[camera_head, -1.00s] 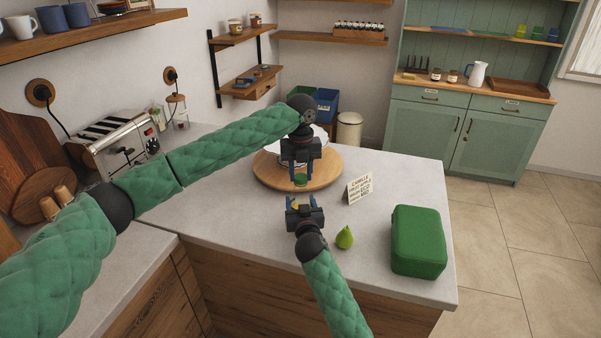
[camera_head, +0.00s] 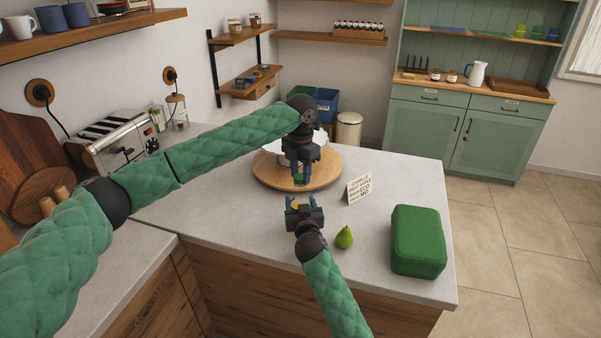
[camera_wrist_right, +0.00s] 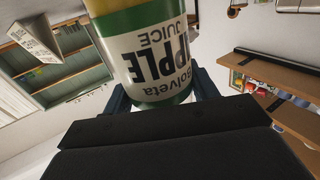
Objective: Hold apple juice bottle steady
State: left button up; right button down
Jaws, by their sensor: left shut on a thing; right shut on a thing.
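That view is upside down. My right gripper (camera_head: 299,203) is shut on the bottle's body above the counter's front part. In the head view the body is mostly hidden, with a little yellow between the fingers. My left gripper (camera_head: 301,177) comes from above and is shut at the bottle's green top (camera_head: 299,180), mostly hidden by its fingers.
A round wooden board (camera_head: 330,172) with a white item lies behind the grippers. A small sign (camera_head: 359,190), a green pear (camera_head: 344,237) and a green box (camera_head: 418,240) stand to the right on the counter (camera_head: 400,182). A toaster (camera_head: 115,140) is at left.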

pick_arm(q)
jog(key=o, duration=1)
jog(key=shift+c, duration=0.2)
jog(key=shift+r, duration=0.1)
jog(key=shift+r, duration=2.15)
jog(key=shift+c, duration=0.5)
